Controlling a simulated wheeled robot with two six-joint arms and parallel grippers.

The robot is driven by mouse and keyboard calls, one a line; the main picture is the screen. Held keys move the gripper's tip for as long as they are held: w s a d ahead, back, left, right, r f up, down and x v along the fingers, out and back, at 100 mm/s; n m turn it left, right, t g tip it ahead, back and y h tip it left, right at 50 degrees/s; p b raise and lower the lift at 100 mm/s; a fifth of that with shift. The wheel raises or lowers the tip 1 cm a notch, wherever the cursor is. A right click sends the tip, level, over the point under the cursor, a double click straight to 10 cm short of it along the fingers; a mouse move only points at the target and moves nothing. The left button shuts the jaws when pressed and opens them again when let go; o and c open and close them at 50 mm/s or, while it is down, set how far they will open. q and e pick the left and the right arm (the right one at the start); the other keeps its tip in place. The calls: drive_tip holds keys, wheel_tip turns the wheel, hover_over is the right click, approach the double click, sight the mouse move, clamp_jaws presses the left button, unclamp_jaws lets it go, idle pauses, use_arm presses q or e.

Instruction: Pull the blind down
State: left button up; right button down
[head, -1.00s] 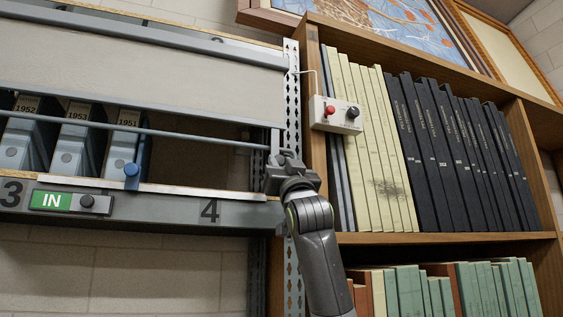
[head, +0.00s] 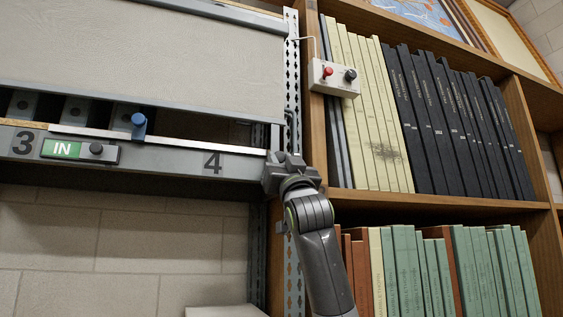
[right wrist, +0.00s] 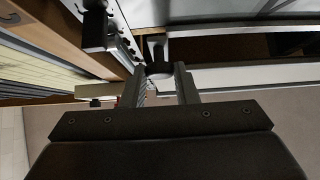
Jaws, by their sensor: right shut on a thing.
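The blind (head: 150,60) is a pale grey sheet over the upper left shelf bay, with a blue-grey bottom bar (head: 140,101). A narrow gap is left between that bar and the shelf ledge. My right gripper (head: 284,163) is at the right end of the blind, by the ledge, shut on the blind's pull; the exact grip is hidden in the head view. In the right wrist view, my fingers (right wrist: 161,84) close on a small dark part below a light grey bracket. My left gripper is not in view.
A perforated upright (head: 292,90) stands close to my gripper. Right of it is a bookcase (head: 430,200) with a control box (head: 333,78) on its edge.

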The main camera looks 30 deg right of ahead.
drive_tip(key=c, duration=1.2)
unclamp_jaws()
drive_tip(key=shift+o, duration=0.2)
drive_tip(key=b+v, duration=0.8)
drive_tip(key=v, duration=0.9)
drive_tip(key=shift+s+f, duration=0.15)
